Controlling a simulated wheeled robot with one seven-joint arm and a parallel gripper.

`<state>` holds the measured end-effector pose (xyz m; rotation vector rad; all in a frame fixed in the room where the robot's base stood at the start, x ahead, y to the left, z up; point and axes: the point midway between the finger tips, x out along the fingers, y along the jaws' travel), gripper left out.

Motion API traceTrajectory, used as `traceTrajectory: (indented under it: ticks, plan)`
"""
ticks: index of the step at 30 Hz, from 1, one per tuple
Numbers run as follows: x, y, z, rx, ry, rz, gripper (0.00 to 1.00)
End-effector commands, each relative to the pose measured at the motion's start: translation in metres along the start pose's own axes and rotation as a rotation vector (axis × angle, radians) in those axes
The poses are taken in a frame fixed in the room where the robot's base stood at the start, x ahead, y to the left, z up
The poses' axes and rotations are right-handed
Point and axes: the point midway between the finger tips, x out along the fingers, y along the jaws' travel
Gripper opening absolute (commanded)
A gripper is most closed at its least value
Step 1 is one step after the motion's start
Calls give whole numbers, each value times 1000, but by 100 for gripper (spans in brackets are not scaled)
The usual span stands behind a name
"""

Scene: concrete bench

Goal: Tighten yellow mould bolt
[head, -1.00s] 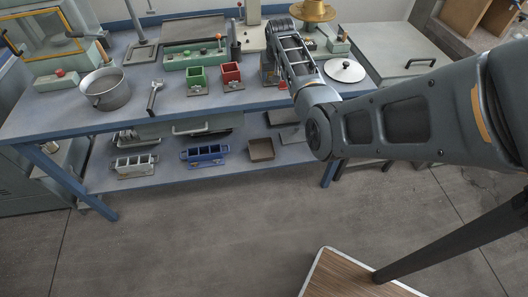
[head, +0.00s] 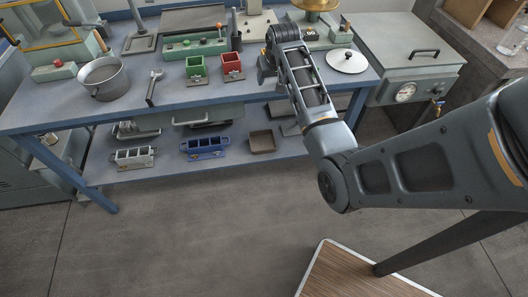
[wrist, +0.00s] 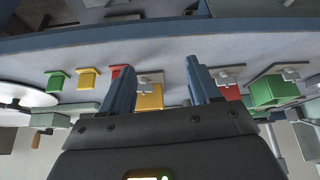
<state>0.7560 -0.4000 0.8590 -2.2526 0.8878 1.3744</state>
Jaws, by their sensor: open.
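The yellow mould (wrist: 150,97) shows in the wrist view between and beyond my fingers, with a grey metal fitting (wrist: 150,78) at its base. Whether that fitting is the bolt is too small to tell. My gripper (wrist: 160,66) is open, with nothing between its fingers. In the head view my gripper (head: 267,66) is over the bench, right of the red mould (head: 232,65), and I cannot make out the yellow mould there. The green mould (head: 196,68) stands left of the red one. In the wrist view the red mould (wrist: 228,92) and green mould (wrist: 272,92) are at right.
A wrench (head: 154,86) lies on the blue bench (head: 120,107) beside a metal pot (head: 103,79). A round white lid (head: 347,61) lies to the right of my gripper. Small green (wrist: 56,81) and yellow (wrist: 88,77) pieces show in the wrist view.

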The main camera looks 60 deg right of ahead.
Motion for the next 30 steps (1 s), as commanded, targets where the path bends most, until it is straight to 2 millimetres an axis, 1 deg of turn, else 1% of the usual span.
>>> traceTrajectory:
  ticks: [1,6,14,22,30]
  plan:
    - [4,-5,10,-10,7,-3,62]
    - [13,-18,37,-40,41,-11,62]
    - [21,-38,79,-86,97,-28,62]
    - [24,-56,124,-135,157,-52,62]
    - [19,-72,170,-184,219,-82,62]
